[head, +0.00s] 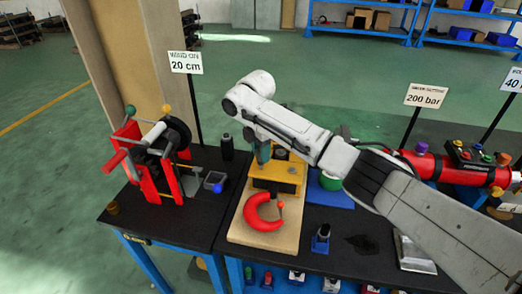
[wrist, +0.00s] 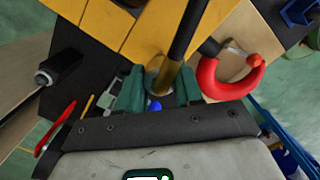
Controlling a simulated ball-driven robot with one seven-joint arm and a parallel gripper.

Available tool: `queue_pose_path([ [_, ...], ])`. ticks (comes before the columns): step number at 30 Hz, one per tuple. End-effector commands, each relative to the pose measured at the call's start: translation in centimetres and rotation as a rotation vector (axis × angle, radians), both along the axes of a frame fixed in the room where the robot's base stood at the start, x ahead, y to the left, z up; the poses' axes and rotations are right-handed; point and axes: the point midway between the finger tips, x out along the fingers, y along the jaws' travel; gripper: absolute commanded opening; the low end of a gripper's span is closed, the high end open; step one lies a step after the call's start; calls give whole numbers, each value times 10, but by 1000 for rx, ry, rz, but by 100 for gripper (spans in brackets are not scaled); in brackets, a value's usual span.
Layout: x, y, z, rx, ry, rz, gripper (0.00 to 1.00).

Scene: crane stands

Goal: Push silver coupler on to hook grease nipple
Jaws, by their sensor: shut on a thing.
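The red hook (head: 264,214) lies on a pale wooden board, its open side to the right in the head view. A small orange-tipped fitting (head: 280,206) stands at its right side; I cannot make out the nipple itself. In the wrist view the hook (wrist: 213,82) is right of my fingers, apart from them. My gripper (head: 262,152) is above the yellow block, behind the hook. In the wrist view its teal fingers (wrist: 158,92) are shut on the silver coupler (wrist: 157,76), partly hidden between them. A dark rod or hose (wrist: 187,35) runs up from it.
The yellow block (head: 280,174) stands on the wooden board (head: 240,232). A red winch stand (head: 155,160) is at left, with a black bottle (head: 227,147) nearby. A blue mat with a green round thing (head: 329,181) is at right. The bench front (head: 345,245) has free room.

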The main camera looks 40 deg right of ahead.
Motion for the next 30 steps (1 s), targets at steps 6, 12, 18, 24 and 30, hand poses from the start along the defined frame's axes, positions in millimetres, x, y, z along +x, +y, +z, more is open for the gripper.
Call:
queue_pose_path([
  [6,0,0,-5,0,0,0,0],
  [12,0,0,-9,0,-1,0,0],
  [18,0,0,-13,0,-1,0,0],
  [24,0,0,-17,0,-1,0,0],
  [30,0,0,-16,0,-1,0,54],
])
